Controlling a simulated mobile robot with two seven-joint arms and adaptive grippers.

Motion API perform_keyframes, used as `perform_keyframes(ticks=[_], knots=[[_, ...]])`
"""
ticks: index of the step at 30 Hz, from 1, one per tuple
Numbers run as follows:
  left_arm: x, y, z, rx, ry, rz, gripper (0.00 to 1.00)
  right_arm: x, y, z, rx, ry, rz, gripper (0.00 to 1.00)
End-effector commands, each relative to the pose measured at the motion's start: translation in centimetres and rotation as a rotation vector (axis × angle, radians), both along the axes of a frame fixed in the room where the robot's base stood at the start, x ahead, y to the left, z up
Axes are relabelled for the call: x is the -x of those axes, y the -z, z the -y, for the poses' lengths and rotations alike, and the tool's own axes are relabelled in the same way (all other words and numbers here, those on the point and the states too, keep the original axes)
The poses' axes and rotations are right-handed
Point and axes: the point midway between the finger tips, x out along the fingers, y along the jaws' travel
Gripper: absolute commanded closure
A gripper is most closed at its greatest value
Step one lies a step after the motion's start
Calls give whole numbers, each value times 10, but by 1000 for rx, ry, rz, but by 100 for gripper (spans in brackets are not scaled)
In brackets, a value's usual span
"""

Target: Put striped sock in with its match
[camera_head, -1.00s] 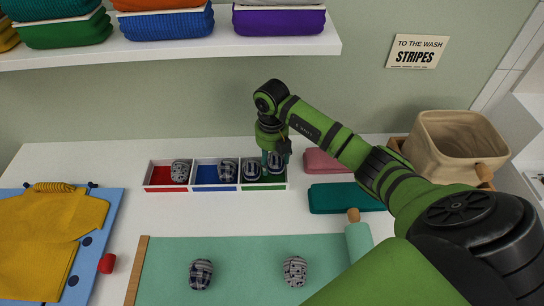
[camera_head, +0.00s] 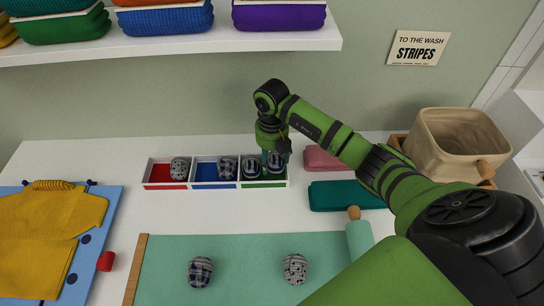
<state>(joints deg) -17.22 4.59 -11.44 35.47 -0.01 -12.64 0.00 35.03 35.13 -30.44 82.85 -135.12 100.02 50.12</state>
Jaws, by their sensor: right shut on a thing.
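My right gripper (camera_head: 272,160) points down into the green compartment of a three-part white box (camera_head: 216,188). It is shut on a striped sock (camera_head: 277,162), a dark rolled bundle partly hidden by the fingers. Another dark striped sock (camera_head: 251,164) lies beside it in the green compartment. A patterned grey sock (camera_head: 180,168) sits in the red compartment and a checked sock (camera_head: 228,168) in the blue one. On the mint mat (camera_head: 246,255) lie a checked sock (camera_head: 200,272) and a dotted sock (camera_head: 295,269). My left gripper is out of view.
Pink (camera_head: 321,159) and teal (camera_head: 346,196) folded cloths lie right of the box. A shelf (camera_head: 170,51) overhangs the back. A yellow garment (camera_head: 48,235) lies at left.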

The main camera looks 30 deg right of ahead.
Motion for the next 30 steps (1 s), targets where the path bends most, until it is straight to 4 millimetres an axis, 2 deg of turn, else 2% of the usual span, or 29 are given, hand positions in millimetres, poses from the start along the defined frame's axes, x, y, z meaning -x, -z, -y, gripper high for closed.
perform_keyframes(ticks=[12,13,14,15,23,24,30], knots=[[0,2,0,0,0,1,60,0,2,0,0,1,0,52],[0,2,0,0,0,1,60,0,2,0,0,0,0,26],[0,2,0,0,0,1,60,0,2,0,0,0,0,14],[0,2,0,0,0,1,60,0,2,0,0,0,0,6],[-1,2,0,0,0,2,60,0,2,0,0,0,0,6],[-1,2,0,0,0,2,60,0,2,0,0,0,0,2],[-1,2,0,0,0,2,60,0,2,0,0,0,0,2]])
